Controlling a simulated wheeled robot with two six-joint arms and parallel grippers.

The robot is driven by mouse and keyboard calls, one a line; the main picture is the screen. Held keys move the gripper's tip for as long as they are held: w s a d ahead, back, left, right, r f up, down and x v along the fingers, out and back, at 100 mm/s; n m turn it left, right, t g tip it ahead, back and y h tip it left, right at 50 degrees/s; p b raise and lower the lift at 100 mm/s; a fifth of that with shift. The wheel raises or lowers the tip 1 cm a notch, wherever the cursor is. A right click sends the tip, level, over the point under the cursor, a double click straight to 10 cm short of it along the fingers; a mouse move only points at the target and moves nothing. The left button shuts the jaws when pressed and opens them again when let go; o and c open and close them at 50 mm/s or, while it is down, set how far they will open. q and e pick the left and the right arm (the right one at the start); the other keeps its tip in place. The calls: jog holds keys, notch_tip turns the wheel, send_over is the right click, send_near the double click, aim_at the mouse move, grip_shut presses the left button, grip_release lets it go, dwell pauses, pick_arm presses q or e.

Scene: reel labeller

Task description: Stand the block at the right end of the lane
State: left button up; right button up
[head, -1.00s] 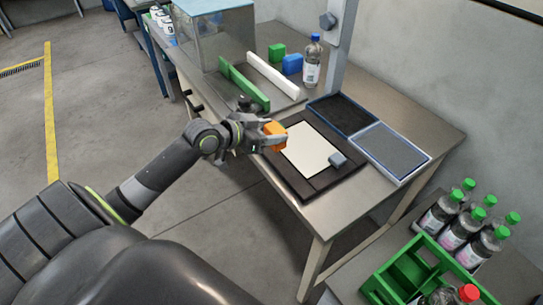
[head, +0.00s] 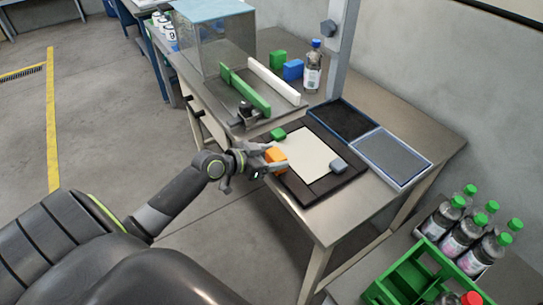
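My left gripper (head: 275,157) is shut on an orange block (head: 277,156), held near the left edge of a dark board with a pale sheet. The fingers cover part of the block. The lane is the strip between a green rail (head: 249,95) and a white rail (head: 273,79) on the raised metal deck at the back left. No block shows inside the lane, though the green rail hides part of its floor. My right gripper is not in view.
A green piece (head: 278,133) and a grey piece (head: 338,166) sit at the dark board (head: 312,187). Green (head: 278,60) and blue (head: 293,69) blocks and a bottle (head: 313,70) stand behind the white rail. Two trays (head: 407,182) lie right. Bottles and a green crate are front right.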

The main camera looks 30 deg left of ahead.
pick_arm(q)
jog(key=shift+o, duration=1.2)
jog(key=shift+r, duration=0.1)
jog(key=shift+s+a+r, duration=0.1)
jog(key=shift+s, duration=0.05)
jog(key=v, duration=1.1)
jog(key=shift+s+a+r, duration=0.15)
jog(key=shift+s, duration=0.1)
